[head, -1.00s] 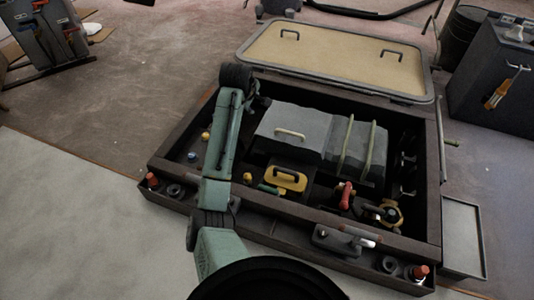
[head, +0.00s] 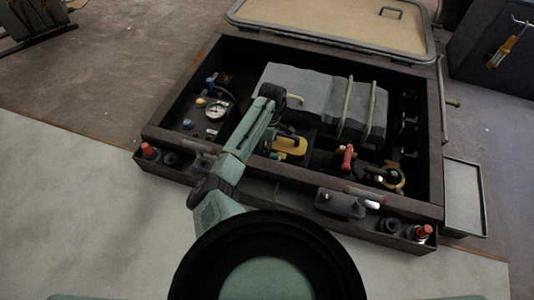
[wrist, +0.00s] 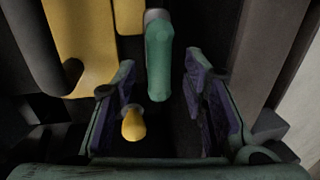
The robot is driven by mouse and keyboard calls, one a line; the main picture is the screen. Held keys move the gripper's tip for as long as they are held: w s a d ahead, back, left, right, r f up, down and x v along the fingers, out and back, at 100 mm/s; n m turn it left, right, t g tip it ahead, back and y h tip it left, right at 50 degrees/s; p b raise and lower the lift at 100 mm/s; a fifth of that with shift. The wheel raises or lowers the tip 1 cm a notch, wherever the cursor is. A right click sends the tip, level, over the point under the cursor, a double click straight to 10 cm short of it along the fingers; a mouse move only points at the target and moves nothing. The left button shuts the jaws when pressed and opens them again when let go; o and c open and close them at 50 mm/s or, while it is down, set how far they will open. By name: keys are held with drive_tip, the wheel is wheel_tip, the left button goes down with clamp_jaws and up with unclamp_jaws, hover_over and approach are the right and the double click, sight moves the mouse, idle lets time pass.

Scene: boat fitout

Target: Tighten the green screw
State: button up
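The green screw (wrist: 159,60) shows in the wrist view as a rounded green cylinder beside a yellow part (wrist: 82,45). My gripper (wrist: 160,105) is open, its two purple-padded fingers set on either side of the screw's near end. I see space between the screw and each finger, with nothing held. A small yellow knob (wrist: 133,124) shows close to the left finger. In the head view my arm reaches into the dark open box beside the yellow-handled part (head: 292,146), and the fingers and screw cannot be made out clearly there.
The box has raised dark walls (head: 440,150). Inside are a large grey block (head: 320,95), a gauge (head: 215,109), a blue knob (head: 187,124) and a red-handled part (head: 347,157). A dark wall (wrist: 268,45) stands right of my gripper.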

drive_tip(key=shift+s+f, duration=0.15)
drive_tip(key=shift+f, duration=0.6)
drive_tip(key=shift+c, duration=0.4)
clamp_jaws()
